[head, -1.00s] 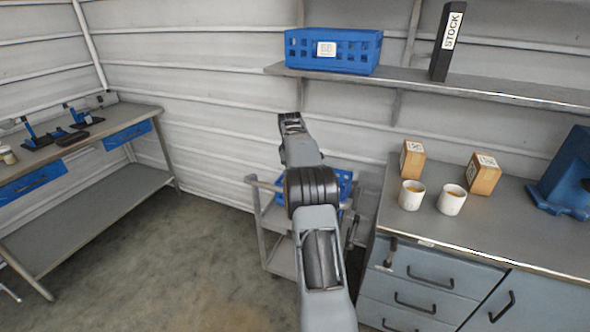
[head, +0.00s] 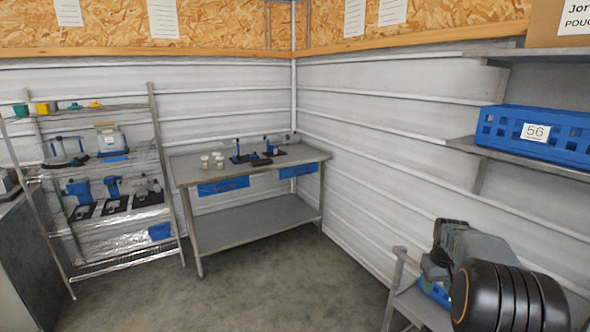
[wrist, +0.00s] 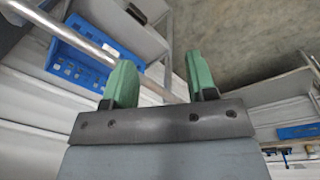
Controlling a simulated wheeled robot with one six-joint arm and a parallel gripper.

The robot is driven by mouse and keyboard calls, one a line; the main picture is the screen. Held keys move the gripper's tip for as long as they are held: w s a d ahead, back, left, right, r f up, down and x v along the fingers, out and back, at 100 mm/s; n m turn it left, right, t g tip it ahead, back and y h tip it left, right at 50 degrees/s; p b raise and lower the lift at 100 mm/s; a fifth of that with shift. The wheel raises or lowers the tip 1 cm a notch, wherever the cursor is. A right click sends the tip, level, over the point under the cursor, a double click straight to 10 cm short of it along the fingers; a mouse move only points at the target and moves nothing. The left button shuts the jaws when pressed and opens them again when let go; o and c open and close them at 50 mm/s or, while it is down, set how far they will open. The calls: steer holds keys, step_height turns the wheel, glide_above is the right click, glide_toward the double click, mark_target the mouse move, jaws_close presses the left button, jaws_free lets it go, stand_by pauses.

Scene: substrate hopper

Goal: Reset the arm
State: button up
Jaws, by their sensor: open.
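My gripper (wrist: 160,80) shows in the wrist view with its two green fingers apart. No object is seen between them. In the head view my arm reaches in at the lower right, its dark end over the grey trolley (head: 395,290). The trolley also shows beyond the fingers in the wrist view, with a metal rail.
A blue crate (head: 540,131) labelled 56 sits on the wall shelf (head: 470,147) at right. A workbench (head: 250,214) with cups and blue tools stands in the far corner. A wire rack (head: 100,262) stands left. The floor (head: 270,285) between is clear.

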steer(key=s+a+r+t, duration=0.1)
steer(key=s+a+r, duration=0.2)
steer(key=s+a, duration=0.7)
steer(key=s+a+r+t, duration=0.2)
steer(key=s+a+r, duration=0.1)
steer(key=s+a, duration=0.8)
steer(key=shift+s+a+n+y, duration=0.15)
steer(key=shift+a+n+y, duration=0.25)
steer(key=shift+a, duration=0.7)
steer(key=shift+c, duration=0.2)
